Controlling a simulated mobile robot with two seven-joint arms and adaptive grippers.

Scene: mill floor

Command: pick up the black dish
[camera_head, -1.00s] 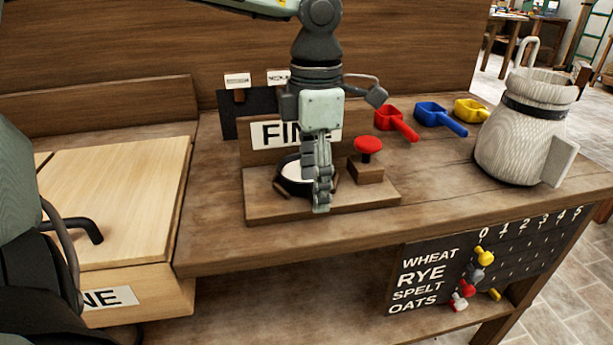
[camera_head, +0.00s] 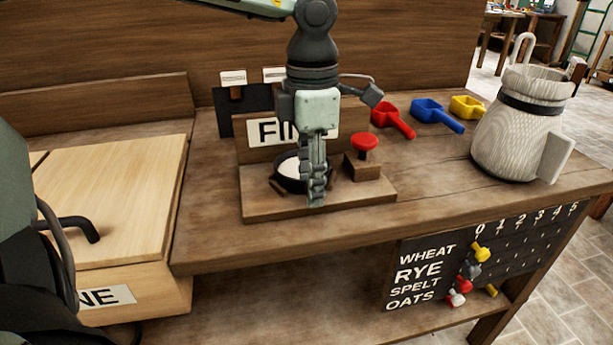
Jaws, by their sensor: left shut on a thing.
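The black dish (camera_head: 287,184) is round and shallow, with white contents, and sits at the wooden stand (camera_head: 262,209) marked FINE. My left gripper (camera_head: 316,198) points down over the dish's right side, with its fingers close together. It is shut on the dish's right edge, which the fingers partly hide. The dish looks level; I cannot tell whether it is clear of the stand. My right gripper is not in view.
A red knob (camera_head: 364,142) on a wooden block stands just right of the gripper. Red (camera_head: 393,118), blue (camera_head: 437,114) and yellow (camera_head: 467,107) scoops and a pale jug (camera_head: 508,139) are further right. A wooden box (camera_head: 110,190) stands at left.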

